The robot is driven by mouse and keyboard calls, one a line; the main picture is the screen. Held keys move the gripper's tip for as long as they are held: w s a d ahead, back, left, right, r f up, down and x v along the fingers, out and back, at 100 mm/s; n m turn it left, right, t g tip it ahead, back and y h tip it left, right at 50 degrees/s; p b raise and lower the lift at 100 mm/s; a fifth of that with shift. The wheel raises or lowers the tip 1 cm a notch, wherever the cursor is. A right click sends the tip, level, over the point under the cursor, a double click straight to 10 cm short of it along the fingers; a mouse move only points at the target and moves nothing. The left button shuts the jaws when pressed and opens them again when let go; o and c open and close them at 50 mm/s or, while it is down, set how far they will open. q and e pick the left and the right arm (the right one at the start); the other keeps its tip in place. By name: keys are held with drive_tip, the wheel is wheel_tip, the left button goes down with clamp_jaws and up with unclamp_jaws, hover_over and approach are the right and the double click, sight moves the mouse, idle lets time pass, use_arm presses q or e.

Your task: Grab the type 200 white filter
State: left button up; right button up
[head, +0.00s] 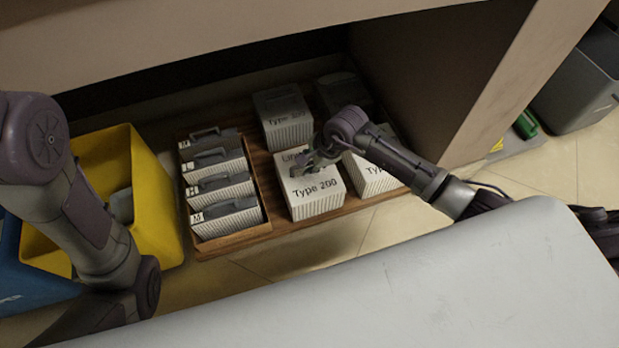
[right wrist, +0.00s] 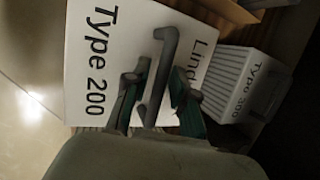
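The white Type 200 filter (head: 318,203) is a box with pleated sides and black lettering on top, standing on a low wooden board. Its top shows large in the right wrist view (right wrist: 90,50), with a grey bar handle (right wrist: 167,55) standing up from it. My right gripper (head: 312,160) is over the top of this filter in the head view. In the right wrist view its two green-lined fingers (right wrist: 160,85) are apart, one on each side of the handle. Contact with the handle cannot be told. My left arm is at the left; its gripper is not in view.
Other white filters stand behind (head: 284,125) and to the right (head: 368,178); the right wrist view shows one marked Type 300 (right wrist: 245,90). A wooden tray (head: 236,240) of narrow filters is at left, beside a yellow bin (head: 160,215). A shelf wall (head: 430,75) stands right.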

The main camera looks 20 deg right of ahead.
drive_tip(key=shift+r, duration=0.1)
drive_tip(key=shift+c, duration=0.3)
clamp_jaws()
